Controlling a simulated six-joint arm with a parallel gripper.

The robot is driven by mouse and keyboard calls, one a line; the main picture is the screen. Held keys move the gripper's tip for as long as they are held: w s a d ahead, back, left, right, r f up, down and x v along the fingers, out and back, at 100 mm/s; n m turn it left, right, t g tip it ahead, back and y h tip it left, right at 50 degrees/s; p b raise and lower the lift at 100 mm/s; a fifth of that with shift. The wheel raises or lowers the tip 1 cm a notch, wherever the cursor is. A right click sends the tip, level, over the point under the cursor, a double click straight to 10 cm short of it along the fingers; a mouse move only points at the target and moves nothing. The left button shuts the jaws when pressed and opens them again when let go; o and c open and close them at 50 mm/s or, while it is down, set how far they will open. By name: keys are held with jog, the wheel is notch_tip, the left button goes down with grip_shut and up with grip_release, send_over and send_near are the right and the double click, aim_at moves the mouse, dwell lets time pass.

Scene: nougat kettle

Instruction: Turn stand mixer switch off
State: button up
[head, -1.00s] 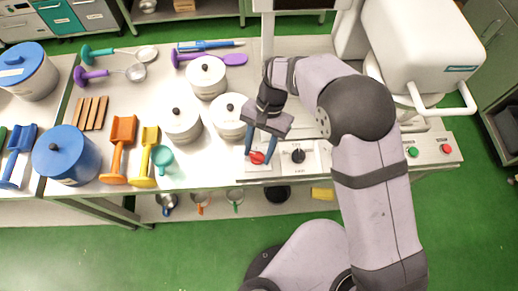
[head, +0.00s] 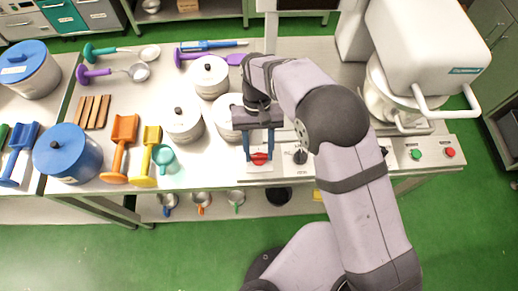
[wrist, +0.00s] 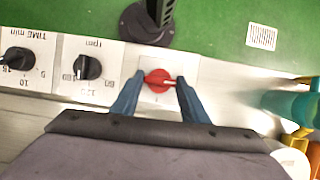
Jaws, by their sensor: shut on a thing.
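The red rotary switch (wrist: 158,80) sits on a pale plate at the end of the mixer's control panel. It also shows in the head view (head: 260,158). My gripper (wrist: 158,84) has its two blue fingers on either side of the red switch, shut on it. In the head view my gripper (head: 260,156) reaches down to the panel's front edge. The stand mixer (head: 425,50) is a large white machine at the right. Its bowl is partly hidden by the white guard bar.
A black rpm knob (wrist: 87,67) and a black time knob (wrist: 18,61) lie beside the switch. Green (head: 416,154) and red (head: 450,152) buttons are at the panel's right. White lidded pots (head: 183,124) stand close left of my gripper. A teal cup (head: 163,156) and scoops stand farther left.

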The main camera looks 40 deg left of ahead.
jog(key=shift+r, duration=0.1)
jog(key=o, duration=1.1)
jog(key=shift+c, duration=0.2)
jog(key=b+v, duration=0.2)
jog(key=v, duration=0.3)
jog(key=shift+w+a+r, duration=0.1)
jog(key=shift+a+r, duration=0.05)
jog(key=shift+r, duration=0.1)
jog(key=shift+b+v, duration=0.35)
jog(key=shift+v, duration=0.5)
